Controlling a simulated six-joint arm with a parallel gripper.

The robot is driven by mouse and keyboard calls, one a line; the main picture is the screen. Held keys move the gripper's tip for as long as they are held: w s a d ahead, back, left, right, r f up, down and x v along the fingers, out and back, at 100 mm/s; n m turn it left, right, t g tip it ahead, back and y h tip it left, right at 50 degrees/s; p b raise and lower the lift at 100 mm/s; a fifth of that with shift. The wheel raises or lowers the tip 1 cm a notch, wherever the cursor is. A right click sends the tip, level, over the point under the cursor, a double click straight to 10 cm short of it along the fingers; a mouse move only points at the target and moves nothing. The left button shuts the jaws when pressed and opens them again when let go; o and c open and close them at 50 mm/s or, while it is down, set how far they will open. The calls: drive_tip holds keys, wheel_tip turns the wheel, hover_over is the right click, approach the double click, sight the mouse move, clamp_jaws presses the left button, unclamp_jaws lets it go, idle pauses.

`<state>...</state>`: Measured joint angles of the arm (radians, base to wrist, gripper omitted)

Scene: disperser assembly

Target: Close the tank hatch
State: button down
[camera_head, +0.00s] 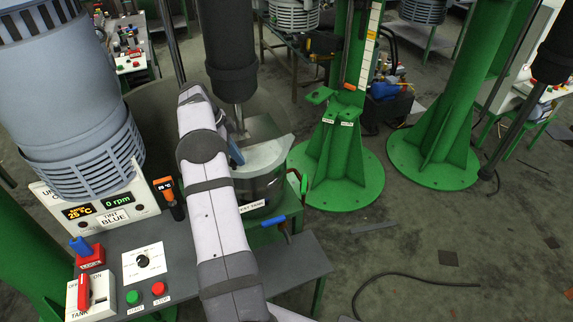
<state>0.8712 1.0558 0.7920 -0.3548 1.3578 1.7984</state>
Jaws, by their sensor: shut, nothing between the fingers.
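The tank (262,188) is a metal vessel on the bench, just right of my arm. Its top shows a pale grey, flat cover surface (264,157), and a raised grey panel stands behind it. My arm hides the tank's left side, so I cannot tell how far the hatch is open. A blue piece (236,152) shows at the tank's left edge, beside my arm. My gripper (229,124) is mostly hidden behind my arm, near the blue piece and the mixer shaft. It is shut with nothing held; contact with the hatch cannot be made out.
A dark mixer column (229,50) with a shaft comes down above the tank. A blue-handled valve (265,222) sits at the tank's front. A control panel (143,262) with buttons and switches is on the left.

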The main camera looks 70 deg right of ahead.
drive_tip(key=shift+w+d+p, duration=0.3)
drive_tip(key=shift+w+p, duration=0.45)
drive_tip(key=shift+p, duration=0.05)
drive_tip(key=shift+f, duration=0.1)
drive_tip(key=s+b, duration=0.1)
drive_tip(key=b, duration=0.2)
drive_tip(key=shift+s+a+b, duration=0.2)
drive_tip(key=shift+s+b, duration=0.15)
drive_tip(key=shift+s, duration=0.05)
drive_tip(key=shift+s+a+b, duration=0.15)
drive_tip(key=shift+s+b, duration=0.75)
drive_tip(key=shift+b, duration=0.15)
drive_tip(key=shift+r, duration=0.45)
drive_tip(key=d+p+v, duration=0.1)
drive_tip(key=p+v, duration=0.5)
drive_tip(key=v, duration=0.3)
drive_tip(key=shift+w+d+r, duration=0.2)
drive_tip(key=shift+d+r, duration=0.2)
drive_tip(key=shift+d, duration=0.25)
